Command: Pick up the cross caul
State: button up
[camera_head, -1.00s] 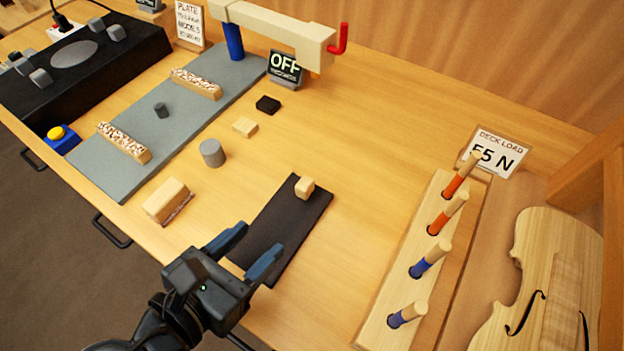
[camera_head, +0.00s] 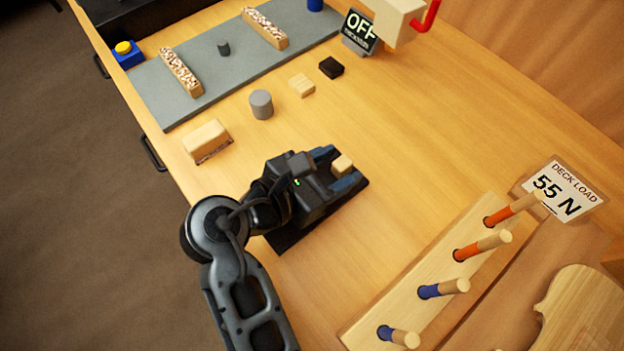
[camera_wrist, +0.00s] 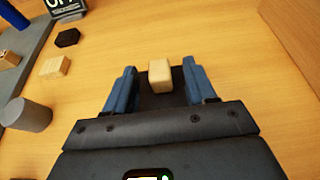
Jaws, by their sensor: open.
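A small pale wooden block (camera_head: 342,162) sits on a dark mat (camera_head: 285,238), most of which my arm hides. It is the block nearest my gripper, but no label shows that it is the cross caul. My gripper (camera_head: 347,166) is open over the mat, with its blue fingers on either side of the block. In the wrist view the block (camera_wrist: 160,75) lies between the fingertips, with a gap on both sides. A larger wooden block with a darker underside (camera_head: 207,141) lies near the bench's left edge, apart from my gripper.
A grey cylinder (camera_head: 261,104), a slim wooden block (camera_head: 302,85) and a black block (camera_head: 331,67) stand behind. A grey plate (camera_head: 215,75) bears two speckled bars. A wooden rack (camera_head: 425,275) with several banded pegs stands right. The bench between is clear.

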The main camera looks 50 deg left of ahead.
jog(key=shift+w+f, duration=0.1)
jog(key=shift+w, duration=0.1)
jog(key=shift+c, duration=0.4)
grip_shut()
